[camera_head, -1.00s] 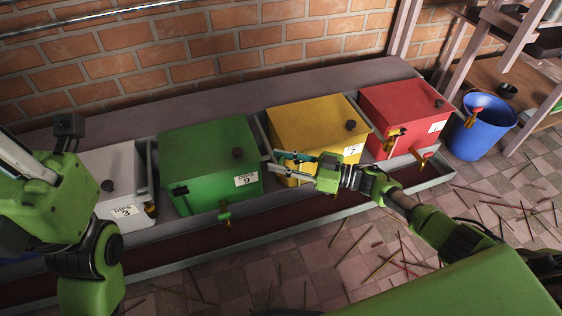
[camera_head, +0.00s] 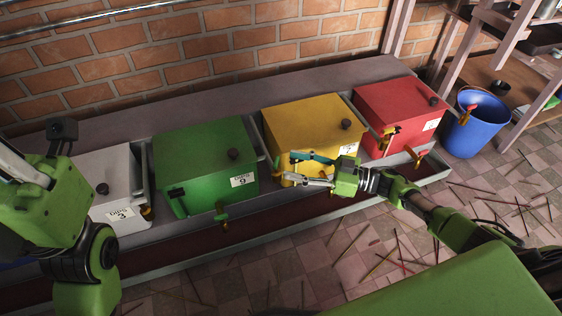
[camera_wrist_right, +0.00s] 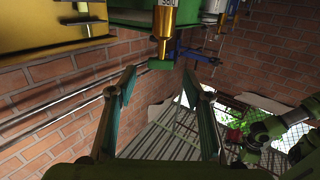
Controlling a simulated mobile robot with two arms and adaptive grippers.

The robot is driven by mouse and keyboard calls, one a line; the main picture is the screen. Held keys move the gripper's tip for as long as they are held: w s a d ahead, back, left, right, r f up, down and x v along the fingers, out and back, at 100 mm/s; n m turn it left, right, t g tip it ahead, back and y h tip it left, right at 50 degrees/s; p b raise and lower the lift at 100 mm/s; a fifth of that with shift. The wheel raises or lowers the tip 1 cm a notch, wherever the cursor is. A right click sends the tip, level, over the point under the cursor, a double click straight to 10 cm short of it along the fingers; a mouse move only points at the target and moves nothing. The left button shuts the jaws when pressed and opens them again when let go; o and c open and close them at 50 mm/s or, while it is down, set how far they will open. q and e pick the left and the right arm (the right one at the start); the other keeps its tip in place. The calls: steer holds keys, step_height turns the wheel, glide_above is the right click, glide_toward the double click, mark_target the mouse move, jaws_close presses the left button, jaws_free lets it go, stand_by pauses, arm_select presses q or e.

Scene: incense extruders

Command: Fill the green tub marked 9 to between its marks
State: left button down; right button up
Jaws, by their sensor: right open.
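The green tub marked 9 (camera_head: 200,155) stands in the row on the ledge, with a dark knob (camera_head: 233,154) on its lid. A green-handled tap (camera_head: 222,216) is low on its front, and a dark green fitting (camera_head: 177,203) is at its front left corner. I cannot make out its fill marks. My right gripper (camera_head: 291,168) is open and empty, in front of the yellow tub and right of the green tub's tap. In the right wrist view its fingers (camera_wrist_right: 160,82) are spread, with a brass fitting with a green end (camera_wrist_right: 163,40) beyond them. My left arm shows, its fingers do not.
The yellow tub marked 7 (camera_head: 305,130) and red tub (camera_head: 400,105) stand to the right, the white tub marked 3 (camera_head: 105,180) to the left. A trough (camera_head: 270,218) runs along the front. A blue bucket (camera_head: 478,130) stands at right. Thin sticks litter the tiled floor.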

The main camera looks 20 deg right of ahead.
steer(key=v, duration=0.6)
stand_by(0.3)
